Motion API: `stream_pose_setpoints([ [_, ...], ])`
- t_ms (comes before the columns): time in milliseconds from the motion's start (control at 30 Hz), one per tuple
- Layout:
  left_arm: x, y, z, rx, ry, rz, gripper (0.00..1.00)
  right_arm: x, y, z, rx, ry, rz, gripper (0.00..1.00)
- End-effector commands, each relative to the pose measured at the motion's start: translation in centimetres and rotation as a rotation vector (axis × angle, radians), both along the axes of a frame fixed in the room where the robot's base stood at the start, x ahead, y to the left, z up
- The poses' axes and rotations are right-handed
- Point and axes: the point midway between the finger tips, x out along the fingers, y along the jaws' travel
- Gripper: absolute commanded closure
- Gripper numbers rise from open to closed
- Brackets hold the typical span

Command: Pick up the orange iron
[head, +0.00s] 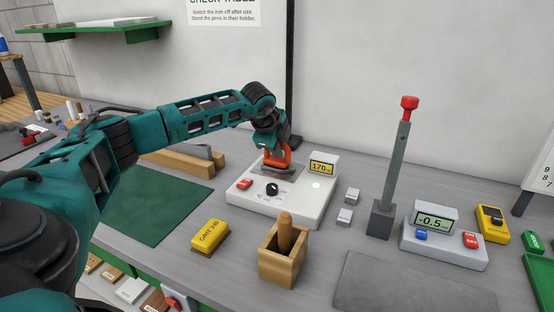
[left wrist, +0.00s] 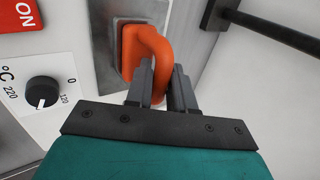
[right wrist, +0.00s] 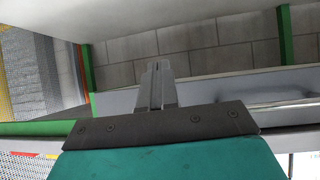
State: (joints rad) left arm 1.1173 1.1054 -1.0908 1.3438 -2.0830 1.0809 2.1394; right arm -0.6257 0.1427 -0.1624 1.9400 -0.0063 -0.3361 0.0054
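The orange iron (head: 276,161) is at the metal plate of the white heating station (head: 310,210), below my left gripper (head: 279,147). In the left wrist view, the orange handle (left wrist: 150,42) loops up between the two fingers of my left gripper (left wrist: 167,72), which look closed on it from both sides. I cannot tell whether the iron touches the plate. The station's display reads about 170, with a red ON switch (left wrist: 20,14) and black knob (left wrist: 42,91). My right gripper (right wrist: 158,72) is shut and empty, out of the head view.
A wooden box (head: 282,266) with a wooden handle, a yellow grit block (head: 209,236) and a green mat (head: 150,205) lie near the station. A grey post with red top (head: 398,165), a scale (head: 444,245) and a grey mat (head: 400,287) are to the right.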

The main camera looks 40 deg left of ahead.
Motion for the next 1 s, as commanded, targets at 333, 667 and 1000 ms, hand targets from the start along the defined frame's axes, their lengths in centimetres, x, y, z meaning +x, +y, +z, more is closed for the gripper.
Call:
stream_pose_setpoints([
  [333, 0.0, 0.0, 0.2, 0.0, -0.003, 0.0, 1.0, 0.1, 0.0, 0.1, 0.0, -0.002, 0.0, 1.0],
  [667, 0.1, 0.0, 0.6, 0.0, -0.004, 0.0, 1.0, 0.1, 0.0, 0.1, 0.001, -0.003, 0.0, 1.0],
  [1000, 0.1, 0.0, 6.2, 0.0, -0.011, 0.0, 1.0, 0.1, 0.0, -0.1, 0.001, -0.003, 0.0, 1.0],
])
